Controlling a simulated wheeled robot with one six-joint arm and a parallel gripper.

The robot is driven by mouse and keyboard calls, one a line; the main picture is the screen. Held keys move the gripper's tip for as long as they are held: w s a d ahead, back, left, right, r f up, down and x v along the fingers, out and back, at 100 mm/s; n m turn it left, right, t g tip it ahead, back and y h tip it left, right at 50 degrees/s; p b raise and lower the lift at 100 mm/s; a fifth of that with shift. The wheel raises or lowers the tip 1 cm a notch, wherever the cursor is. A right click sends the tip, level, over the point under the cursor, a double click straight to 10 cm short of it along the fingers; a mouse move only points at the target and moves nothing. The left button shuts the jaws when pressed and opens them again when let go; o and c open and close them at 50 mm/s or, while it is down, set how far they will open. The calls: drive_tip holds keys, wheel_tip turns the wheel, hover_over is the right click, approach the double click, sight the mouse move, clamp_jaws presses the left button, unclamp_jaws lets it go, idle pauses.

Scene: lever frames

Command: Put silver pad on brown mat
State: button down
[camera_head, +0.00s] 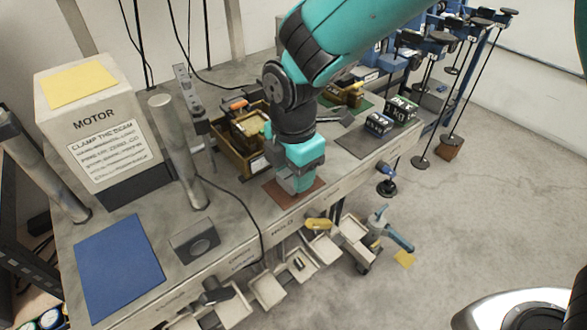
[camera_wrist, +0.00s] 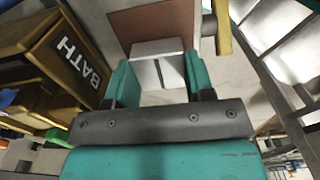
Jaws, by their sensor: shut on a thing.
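My gripper (camera_head: 296,184) points down over the brown mat (camera_head: 276,200) near the bench's front edge. In the wrist view my gripper (camera_wrist: 158,78) has its two teal fingers closed on the sides of the silver pad (camera_wrist: 157,50), a pale block. The brown mat (camera_wrist: 150,24) shows just beyond the pad, and the pad overlaps its edge in the picture. I cannot tell whether the pad touches the mat or hangs above it. In the head view the gripper hides the pad.
A wooden box (camera_head: 228,158) with items stands left of the mat; a box marked BATH (camera_wrist: 75,50) shows in the wrist view. A blue mat (camera_head: 118,265), grey block (camera_head: 195,240) and MOTOR box (camera_head: 95,115) are farther left. Small trays (camera_head: 300,265) hang below the front edge.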

drive_tip(key=shift+f, duration=0.2)
drive_tip(key=shift+c, duration=2.4)
unclamp_jaws()
wheel_tip(320, 180, up, 12)
drive_tip(key=s+d+r+m+y, duration=0.1)
drive_tip(key=s+d+m+y, duration=0.1)
drive_tip(key=s+d+m, duration=0.3)
drive_tip(key=s+d+r+m+y, duration=0.1)
drive_tip(key=s+d+m+y, duration=0.1)
drive_tip(key=s+d+m, duration=0.4)
drive_tip(key=s+m, duration=0.5)
drive_tip(key=m, duration=0.1)
drive_tip(key=shift+d+m, duration=0.25)
drive_tip(key=shift+m, duration=0.15)
drive_tip(key=shift+s+r, duration=0.1)
